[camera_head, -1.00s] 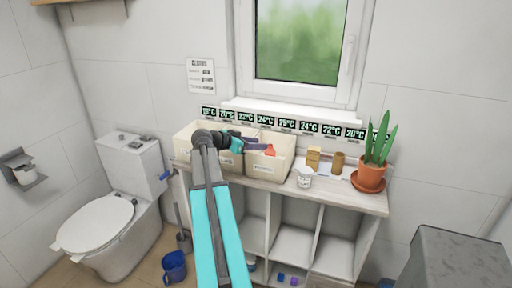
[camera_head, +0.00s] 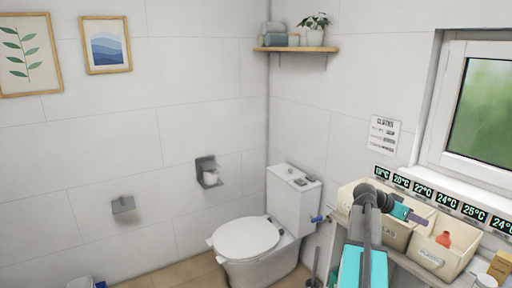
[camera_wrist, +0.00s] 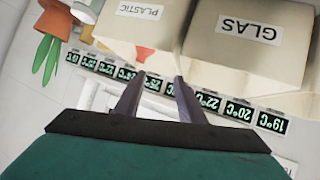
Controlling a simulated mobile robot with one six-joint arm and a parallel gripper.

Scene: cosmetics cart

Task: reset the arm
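My gripper (camera_head: 418,219) is over the cream bins on the shelf unit at the lower right of the head view. The wrist view shows its two dark fingers (camera_wrist: 157,88) spread apart, with no object between them. My arm rises from the bottom edge and bends at a dark joint just before the gripper. The wrist view is upside down and shows a bin labelled GLAS (camera_wrist: 245,55) and one labelled PLASTIC (camera_wrist: 140,28) close beyond the fingers.
A red-orange item (camera_head: 443,240) is in the right bin. A row of temperature labels (camera_head: 447,201) runs along the wall beneath the window (camera_head: 490,115). A toilet (camera_head: 250,240) stands left of the unit. A potted plant (camera_wrist: 55,30) shows in the wrist view.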

